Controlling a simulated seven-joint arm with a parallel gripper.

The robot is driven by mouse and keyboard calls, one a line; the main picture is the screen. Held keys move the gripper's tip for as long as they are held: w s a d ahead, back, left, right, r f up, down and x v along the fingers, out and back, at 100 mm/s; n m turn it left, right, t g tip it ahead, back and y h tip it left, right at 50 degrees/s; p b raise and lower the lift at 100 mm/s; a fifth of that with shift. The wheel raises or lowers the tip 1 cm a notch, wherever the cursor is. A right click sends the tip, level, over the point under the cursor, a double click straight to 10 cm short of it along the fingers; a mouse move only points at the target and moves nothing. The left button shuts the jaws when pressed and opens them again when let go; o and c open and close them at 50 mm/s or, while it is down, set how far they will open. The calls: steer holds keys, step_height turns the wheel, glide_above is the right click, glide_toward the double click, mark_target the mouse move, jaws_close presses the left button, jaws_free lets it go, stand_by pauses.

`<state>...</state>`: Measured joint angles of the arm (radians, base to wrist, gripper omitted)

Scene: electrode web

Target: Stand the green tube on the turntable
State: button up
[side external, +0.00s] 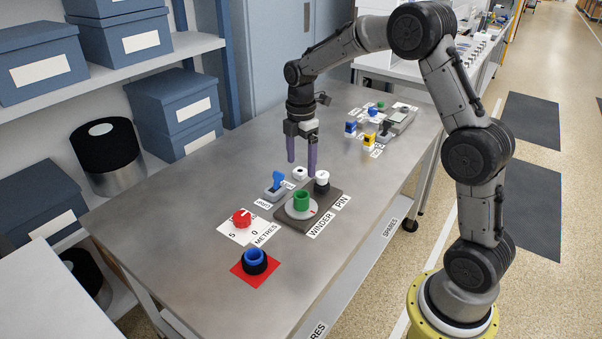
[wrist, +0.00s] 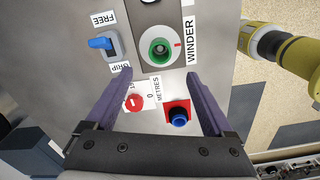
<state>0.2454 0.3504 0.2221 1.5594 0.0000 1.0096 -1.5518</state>
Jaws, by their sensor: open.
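The green tube (side external: 302,201) stands upright on the grey turntable (side external: 299,215) of the winder. In the wrist view the tube (wrist: 160,47) shows end-on as a green ring, roughly centred on the turntable disc (wrist: 147,59). My gripper (side external: 302,167) is open and empty, pointing down above and behind the winder and apart from the tube. In the wrist view its fingers (wrist: 158,76) are spread, with the tube beyond their tips. Whether the tube fits over anything at its base is hidden.
A white-topped pin (side external: 322,179) stands beside the turntable. A blue lever switch (side external: 276,183), a red dial (side external: 242,217) and a blue tube in a black holder (side external: 255,262) on a red square stand nearby. Coloured items (side external: 368,138) sit farther back. The front-left bench is clear.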

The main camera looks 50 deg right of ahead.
steer(key=s+a+r+m+t, duration=0.3)
steer(key=s+a+r+m, duration=0.4)
steer(key=s+r, duration=0.45)
steer(key=s+a+m+t, duration=0.2)
steer(key=s+a+m, duration=0.2)
steer(key=s+m, duration=0.4)
steer(key=s, duration=0.7)
steer(key=shift+s+f+t, duration=0.3)
steer(key=shift+c, duration=0.4)
